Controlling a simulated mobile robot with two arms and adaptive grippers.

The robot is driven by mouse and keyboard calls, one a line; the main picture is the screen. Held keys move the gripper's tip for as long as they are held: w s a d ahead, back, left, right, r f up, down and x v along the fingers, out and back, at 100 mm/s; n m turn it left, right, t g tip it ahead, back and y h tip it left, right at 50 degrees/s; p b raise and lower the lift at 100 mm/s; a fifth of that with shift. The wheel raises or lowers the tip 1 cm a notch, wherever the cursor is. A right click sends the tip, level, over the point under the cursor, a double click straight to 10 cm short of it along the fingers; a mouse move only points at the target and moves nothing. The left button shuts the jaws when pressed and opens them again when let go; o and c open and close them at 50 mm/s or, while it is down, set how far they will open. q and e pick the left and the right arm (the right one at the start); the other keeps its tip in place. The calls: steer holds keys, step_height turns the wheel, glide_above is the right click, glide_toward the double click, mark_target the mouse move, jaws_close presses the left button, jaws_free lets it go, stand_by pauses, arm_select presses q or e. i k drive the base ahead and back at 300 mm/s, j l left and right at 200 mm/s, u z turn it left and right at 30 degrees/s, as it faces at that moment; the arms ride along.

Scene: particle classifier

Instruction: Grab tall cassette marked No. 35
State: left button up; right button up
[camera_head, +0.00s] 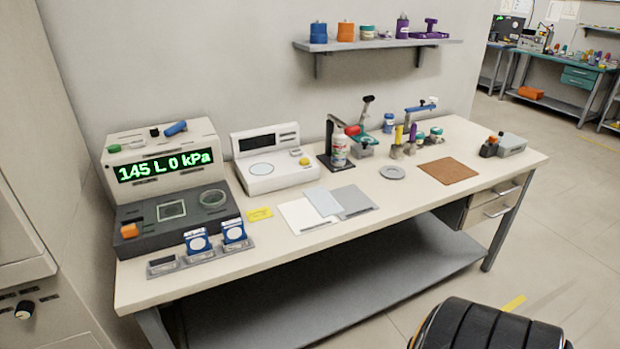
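Two blue cassettes with round white faces, the left one (198,241) and the right one (234,231), stand upright in a grey rack (215,257) at the front left of the workbench. Their markings are too small to read, so I cannot tell which is No. 35. The left slot of the rack holds no upright cassette. Neither of my grippers is in view.
A machine (160,172) reading "145 L 0 kPa" stands right behind the rack. A white scale-like device (271,160), flat sheets (341,199) and a brown mat (448,171) lie farther right. The shelf (385,44) is above. The bench strip between rack and sheets is mostly clear.

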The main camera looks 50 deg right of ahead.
mark_target(234, 231)
steer(key=z, duration=1.25)
